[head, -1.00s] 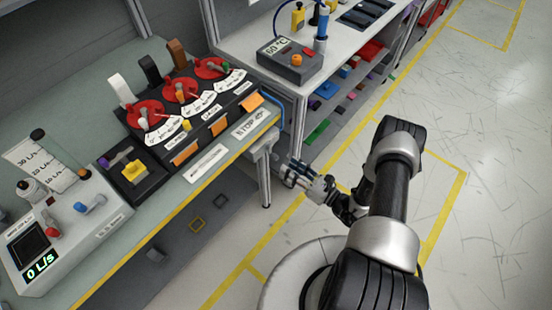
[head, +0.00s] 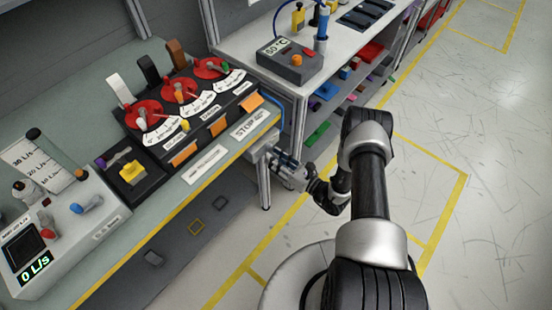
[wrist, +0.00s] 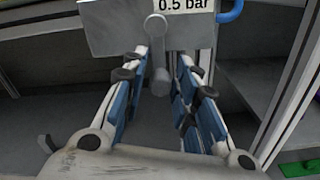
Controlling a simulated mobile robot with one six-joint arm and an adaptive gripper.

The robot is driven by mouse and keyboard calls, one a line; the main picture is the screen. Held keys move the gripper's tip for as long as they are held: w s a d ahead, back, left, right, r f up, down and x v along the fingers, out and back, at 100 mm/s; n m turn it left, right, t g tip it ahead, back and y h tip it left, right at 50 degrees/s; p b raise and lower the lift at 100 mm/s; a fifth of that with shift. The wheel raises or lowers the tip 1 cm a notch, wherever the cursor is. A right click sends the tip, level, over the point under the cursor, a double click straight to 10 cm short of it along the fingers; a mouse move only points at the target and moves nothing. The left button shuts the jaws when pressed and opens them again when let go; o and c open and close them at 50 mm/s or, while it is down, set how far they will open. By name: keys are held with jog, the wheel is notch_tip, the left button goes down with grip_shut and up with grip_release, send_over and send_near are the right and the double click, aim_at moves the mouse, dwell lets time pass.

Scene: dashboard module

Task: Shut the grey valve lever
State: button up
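The grey valve lever (wrist: 159,60) shows in the wrist view. It hangs down from a round pivot on a grey metal box (wrist: 110,25) with a "0.5 bar" label. My gripper (wrist: 166,65) is open, with its blue-padded fingers apart to the left and right of the lever. I see a gap on each side of it and no clear contact. In the head view my gripper (head: 275,158) is at the bench's front right corner, close to the grey box (head: 259,148). The lever itself is too small to make out there.
The bench (head: 195,195) has a yellow front edge and carries red dials (head: 145,114) and a 0 L/s control box (head: 65,235). A second bench (head: 235,45) with a temperature box (head: 290,60) stands behind. Floor on the right is clear. A blue hose (wrist: 230,10) is beside the valve box.

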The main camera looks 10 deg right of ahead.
aim_at(258, 156)
grip_shut()
jog(key=shift+m, duration=0.3)
jog(key=s+a+r+m, duration=0.1)
jog(key=m, duration=0.3)
jog(key=a+r+m, duration=0.1)
jog(key=m, duration=0.3)
jog(key=s+a+r+m+b, duration=0.1)
jog(key=m, duration=0.3)
jog(key=shift+s+a+m, duration=0.25)
jog(key=shift+s+m, duration=0.1)
jog(key=shift+m, duration=0.05)
jog(key=shift+s+a+r+m, duration=0.1)
jog(key=shift+r+m, duration=0.3)
jog(key=shift+m, duration=0.75)
jog(key=shift+s+a+r+m, duration=0.1)
jog(key=shift+r+m, duration=0.25)
jog(key=shift+m, duration=0.8)
jog(key=shift+p, duration=0.3)
jog(key=shift+o, duration=0.3)
grip_release()
jog(key=shift+o, duration=1.3)
jog(key=shift+r, duration=0.15)
